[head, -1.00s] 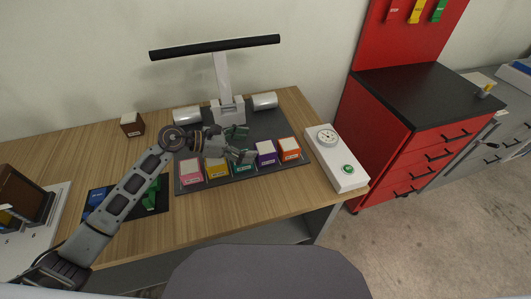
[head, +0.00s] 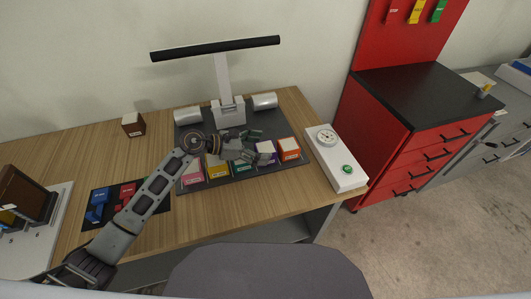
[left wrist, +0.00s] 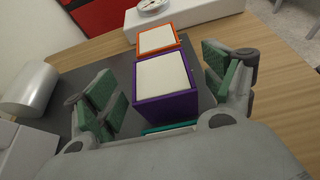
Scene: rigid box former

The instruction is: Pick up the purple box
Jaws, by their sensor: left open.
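The purple box (left wrist: 164,103), with a cream top, sits in a row of coloured boxes on the dark mat. In the left wrist view it stands between the two green-padded fingers of my left gripper (left wrist: 163,92), which are open and apart from its sides. In the head view the purple box (head: 265,152) is partly covered by my left gripper (head: 254,148), which hangs over the row. My right gripper is not in view.
The orange box (head: 289,150) stands beside the purple box; green, yellow (head: 217,170) and pink (head: 192,175) boxes lie to its left. A white panel with a gauge (head: 337,160) is at the right. A white stand (head: 226,100) is behind.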

